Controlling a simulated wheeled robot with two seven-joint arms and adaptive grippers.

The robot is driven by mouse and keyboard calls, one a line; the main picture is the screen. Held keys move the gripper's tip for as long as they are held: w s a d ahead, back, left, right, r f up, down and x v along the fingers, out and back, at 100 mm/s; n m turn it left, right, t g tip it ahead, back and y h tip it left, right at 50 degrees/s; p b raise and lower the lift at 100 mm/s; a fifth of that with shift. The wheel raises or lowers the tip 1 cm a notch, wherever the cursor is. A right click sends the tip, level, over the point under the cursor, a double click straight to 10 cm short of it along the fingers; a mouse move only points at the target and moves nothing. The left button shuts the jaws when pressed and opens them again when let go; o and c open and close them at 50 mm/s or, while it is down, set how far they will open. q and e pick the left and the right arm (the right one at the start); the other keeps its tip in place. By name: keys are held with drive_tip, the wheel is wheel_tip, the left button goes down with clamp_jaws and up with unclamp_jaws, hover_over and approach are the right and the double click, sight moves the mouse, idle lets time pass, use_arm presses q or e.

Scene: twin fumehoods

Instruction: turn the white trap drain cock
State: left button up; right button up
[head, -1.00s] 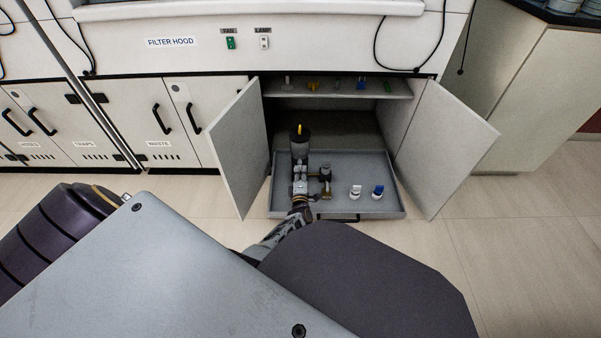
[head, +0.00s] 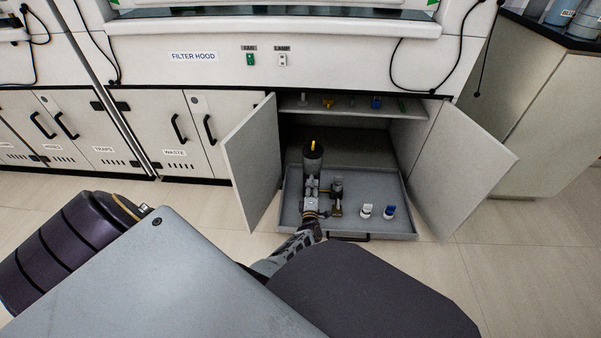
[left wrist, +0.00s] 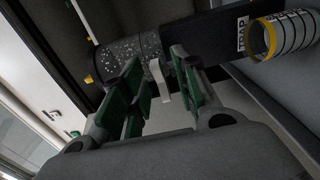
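In the left wrist view a dark trap body (left wrist: 202,40) lies across the picture, with a TRAP label and a clear, yellow-ringed end. A small white lever (left wrist: 160,80), which looks like the drain cock, hangs beside it between my fingers. My left gripper (left wrist: 158,88) is open, its green-padded fingers on either side of the lever with gaps visible; contact is unclear. In the head view the dark upright trap (head: 313,160) with a yellow top stands in the tray. My left gripper (head: 312,188) is just in front of it and hides the cock. My right gripper is not in view.
The grey tray (head: 385,232) sticks out of the cupboard between two open doors (head: 255,162) (head: 465,170). A white-topped fitting (head: 366,211) and a blue-topped one (head: 389,212) stand on its right. A shelf (head: 345,106) with small items is above.

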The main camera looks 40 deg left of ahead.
use_arm(q)
drive_tip(key=shift+n, duration=0.4)
